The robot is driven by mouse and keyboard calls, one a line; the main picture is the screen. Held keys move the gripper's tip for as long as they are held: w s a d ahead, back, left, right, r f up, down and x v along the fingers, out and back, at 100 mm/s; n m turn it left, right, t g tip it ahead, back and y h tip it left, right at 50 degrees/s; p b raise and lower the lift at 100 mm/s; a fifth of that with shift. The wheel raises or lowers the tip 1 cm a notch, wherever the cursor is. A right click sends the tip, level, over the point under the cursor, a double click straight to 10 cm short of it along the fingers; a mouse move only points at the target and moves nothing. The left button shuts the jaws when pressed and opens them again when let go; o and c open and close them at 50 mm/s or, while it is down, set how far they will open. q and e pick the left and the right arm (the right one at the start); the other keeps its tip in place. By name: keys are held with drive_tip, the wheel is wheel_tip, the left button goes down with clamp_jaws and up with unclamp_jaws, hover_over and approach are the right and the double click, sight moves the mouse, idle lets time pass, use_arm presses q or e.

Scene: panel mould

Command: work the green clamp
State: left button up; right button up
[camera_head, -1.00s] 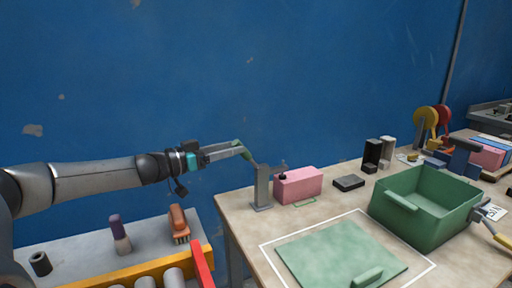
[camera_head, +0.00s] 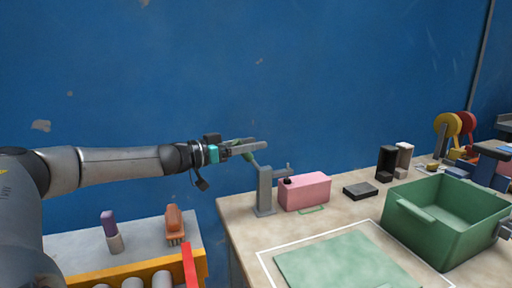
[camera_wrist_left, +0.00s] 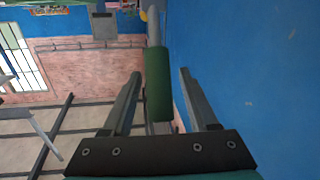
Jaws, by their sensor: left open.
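The green clamp has a grey upright post (camera_head: 264,190) at the near-left corner of the table, beside a pink block (camera_head: 305,191). Its green handle (camera_head: 236,158) points up and left from the post and is partly hidden by my gripper. My left gripper (camera_head: 258,147) is open at the handle, above and left of the post. In the left wrist view the green handle (camera_wrist_left: 158,85) lies between the two open fingers (camera_wrist_left: 158,88), with a gap on the right; on the left the gap is narrower. My right gripper is not in view.
A green bin (camera_head: 440,238), a green plate (camera_head: 340,262) in a white outline and a black box (camera_head: 360,191) are on the table. A side bench (camera_head: 75,250) holds an orange brush (camera_head: 174,222) and a purple-topped object (camera_head: 109,224). A blue wall (camera_head: 200,70) stands behind.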

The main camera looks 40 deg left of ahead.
use_arm(q)
drive_tip(key=shift+w, duration=0.1)
drive_tip(key=shift+c, duration=0.2)
clamp_jaws()
idle(0.4)
idle(0.9)
